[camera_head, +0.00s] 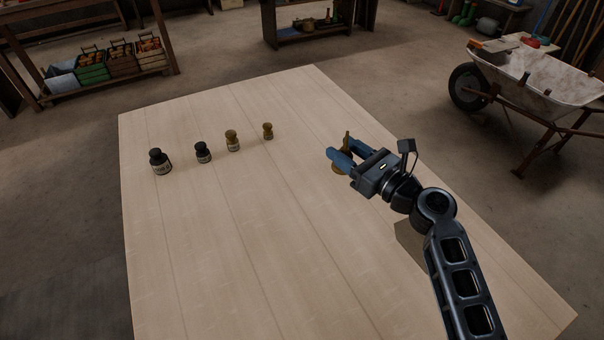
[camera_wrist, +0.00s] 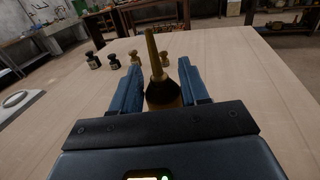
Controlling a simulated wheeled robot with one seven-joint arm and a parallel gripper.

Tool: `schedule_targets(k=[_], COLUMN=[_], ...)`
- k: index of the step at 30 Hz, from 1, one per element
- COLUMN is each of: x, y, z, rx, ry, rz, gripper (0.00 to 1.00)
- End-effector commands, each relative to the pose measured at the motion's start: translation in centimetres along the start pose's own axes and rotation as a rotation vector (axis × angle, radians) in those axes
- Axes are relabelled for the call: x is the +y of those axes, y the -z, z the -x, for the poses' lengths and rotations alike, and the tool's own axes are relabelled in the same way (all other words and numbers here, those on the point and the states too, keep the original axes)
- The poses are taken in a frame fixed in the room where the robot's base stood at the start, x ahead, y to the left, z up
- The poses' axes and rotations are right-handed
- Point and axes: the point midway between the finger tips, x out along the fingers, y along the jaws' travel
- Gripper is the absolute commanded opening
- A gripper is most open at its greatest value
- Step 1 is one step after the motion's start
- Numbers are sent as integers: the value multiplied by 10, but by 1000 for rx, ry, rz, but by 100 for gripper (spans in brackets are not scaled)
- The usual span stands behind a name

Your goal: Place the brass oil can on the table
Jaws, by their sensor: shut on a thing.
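The brass oil can (camera_wrist: 163,92) is upright between the two blue fingers of my gripper (camera_wrist: 160,88) in the wrist view, its long spout pointing up and away. In the head view, my gripper (camera_head: 343,163) is at the right part of the wooden table (camera_head: 250,240), shut on the can. Only the can's spout (camera_head: 346,140) and a bit of its body show there, as the fingers hide the rest. I cannot tell whether the can's base touches the table.
Two dark weights (camera_head: 160,162) (camera_head: 203,152) and two brass weights (camera_head: 232,140) (camera_head: 268,131) stand in a row toward the table's far left. The middle and front of the table are clear. A wheelbarrow (camera_head: 535,88) stands beyond the right edge.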

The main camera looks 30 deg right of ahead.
Motion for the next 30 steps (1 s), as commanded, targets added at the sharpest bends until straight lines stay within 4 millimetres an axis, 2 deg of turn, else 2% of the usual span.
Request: schedule_targets(k=[6, 12, 16, 23, 30], x=[30, 44, 46, 46, 46], y=[28, 42, 49, 80, 83], z=[-35, -53, -55, -55, -55], rx=[0, -1, 0, 1, -1], ry=[-3, 0, 1, 0, 1], rz=[-1, -1, 0, -1, 0], gripper=[8, 8, 8, 8, 8])
